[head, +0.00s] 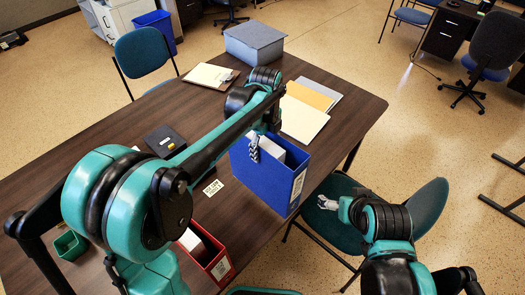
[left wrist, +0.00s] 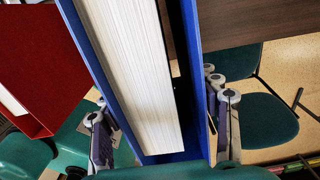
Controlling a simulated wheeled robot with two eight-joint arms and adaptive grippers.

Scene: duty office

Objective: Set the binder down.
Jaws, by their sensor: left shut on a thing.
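The blue binder (head: 265,182) is upright near the table's right edge in the head view, with white pages inside and a label on its narrow face. My left gripper (head: 254,147) is shut on it from above; one finger shows against its side. In the left wrist view the binder (left wrist: 188,60) runs between the two fingers, its pages facing the camera. Whether its bottom touches the table is hidden. My right gripper (head: 328,203) is apart from the binder, over the teal chair; its fingers are too small to judge.
The dark wooden table (head: 110,125) holds a red binder (head: 208,258) in front, a small card (head: 212,187), a black box (head: 165,140), a clipboard (head: 210,75), folders (head: 303,115) and a grey-blue box (head: 254,42). A teal chair (head: 428,205) stands at the right edge.

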